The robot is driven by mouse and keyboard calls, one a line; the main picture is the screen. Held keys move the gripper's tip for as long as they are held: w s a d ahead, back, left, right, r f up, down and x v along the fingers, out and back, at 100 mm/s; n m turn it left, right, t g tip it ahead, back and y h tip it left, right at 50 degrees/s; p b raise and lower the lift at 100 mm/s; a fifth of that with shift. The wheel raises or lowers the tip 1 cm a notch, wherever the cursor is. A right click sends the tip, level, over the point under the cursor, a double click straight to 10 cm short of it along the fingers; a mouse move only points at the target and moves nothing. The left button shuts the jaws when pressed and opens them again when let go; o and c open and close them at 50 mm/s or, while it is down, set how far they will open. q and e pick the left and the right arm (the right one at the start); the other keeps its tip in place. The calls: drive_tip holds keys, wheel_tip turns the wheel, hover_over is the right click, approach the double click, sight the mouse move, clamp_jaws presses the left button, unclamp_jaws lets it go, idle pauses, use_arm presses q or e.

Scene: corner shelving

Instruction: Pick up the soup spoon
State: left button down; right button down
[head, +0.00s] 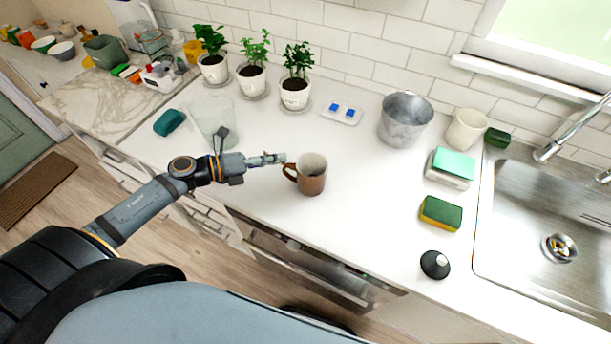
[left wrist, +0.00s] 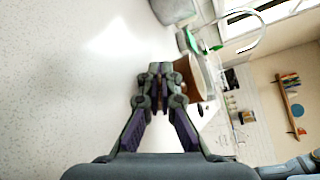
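I cannot make out a soup spoon in either view. My left gripper (head: 268,159) is just left of a brown mug (head: 313,180), low over the white counter, with its tips close to the mug's handle side. In the left wrist view the fingers of my left gripper (left wrist: 158,88) are drawn together, with nothing clearly visible between them. The mug (left wrist: 194,78) shows just beyond them to the right, partly hidden by the fingers. I cannot tell whether the tips touch the mug. My right gripper is not in view.
A clear glass (head: 215,122) stands behind my left forearm. A metal bucket (head: 405,120), a sponge (head: 441,212) and a black round object (head: 435,264) are right of the mug, before the sink (head: 550,225). Potted plants (head: 295,92) line the wall. Counter around the mug is clear.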

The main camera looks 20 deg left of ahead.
use_arm(q)
wheel_tip(320, 180, up, 6)
drive_tip(key=p, duration=0.2)
drive_tip(key=shift+p, duration=0.4)
wheel_tip(320, 180, up, 12)
drive_tip(key=p, duration=0.9)
